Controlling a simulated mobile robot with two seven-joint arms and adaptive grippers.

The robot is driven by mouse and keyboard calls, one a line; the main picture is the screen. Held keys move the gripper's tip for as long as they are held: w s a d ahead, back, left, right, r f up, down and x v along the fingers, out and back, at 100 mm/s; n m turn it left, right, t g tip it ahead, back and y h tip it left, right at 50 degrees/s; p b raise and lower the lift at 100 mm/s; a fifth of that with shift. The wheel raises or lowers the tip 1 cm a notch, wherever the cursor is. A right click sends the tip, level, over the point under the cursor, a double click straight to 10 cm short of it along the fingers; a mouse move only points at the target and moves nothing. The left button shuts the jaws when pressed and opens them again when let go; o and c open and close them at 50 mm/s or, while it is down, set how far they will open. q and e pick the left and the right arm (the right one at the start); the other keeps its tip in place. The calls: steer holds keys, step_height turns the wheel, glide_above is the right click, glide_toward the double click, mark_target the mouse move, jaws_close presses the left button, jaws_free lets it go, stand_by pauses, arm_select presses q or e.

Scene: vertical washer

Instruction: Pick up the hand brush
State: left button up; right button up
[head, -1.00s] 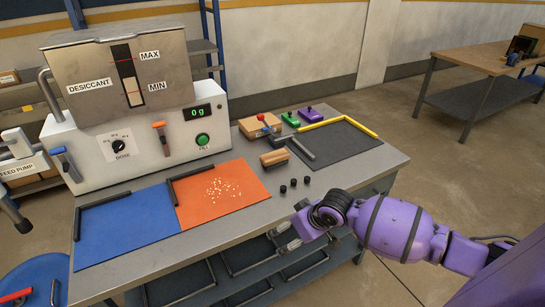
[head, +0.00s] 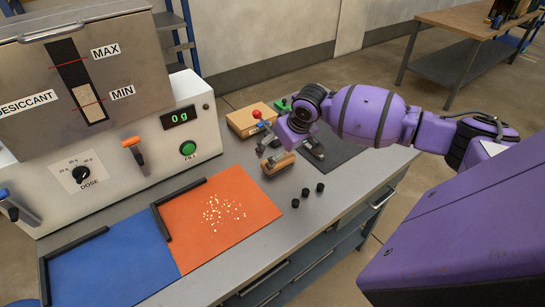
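The hand brush, seen as a small wooden-topped block (head: 279,164), lies on the grey bench top, just right of the orange mat (head: 215,218). Pale crumbs (head: 222,212) are scattered on that mat. My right gripper (head: 291,151) hangs just above and behind the brush, with its fingers spread apart and nothing seen between them. I cannot tell whether a finger touches the brush. My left gripper is not in view.
A white desiccant machine (head: 120,160) stands at the left. A cardboard-coloured box with a red knob (head: 250,119) sits behind my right gripper. A blue mat (head: 110,265) lies front left.

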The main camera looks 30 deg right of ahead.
steer(key=shift+f, duration=0.95)
steer(key=x, duration=0.4)
steer(key=shift+w+r, duration=0.1)
steer(key=shift+w, duration=0.25)
steer(key=shift+w+f, duration=0.15)
steer(key=shift+f, duration=0.15)
steer(key=shift+d, duration=0.1)
steer(key=c, duration=0.8)
steer(key=shift+c, duration=1)
steer(key=shift+r, duration=0.25)
step_height(320, 180, up, 4)
steer(key=shift+f, duration=0.25)
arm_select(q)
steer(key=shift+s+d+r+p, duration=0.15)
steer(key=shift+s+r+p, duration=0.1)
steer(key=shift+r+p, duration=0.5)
arm_select(e)
steer(key=s+a+r, duration=0.4)
steer(key=s+r, duration=0.5)
steer(key=s, duration=0.4)
steer(key=shift+s, duration=0.2)
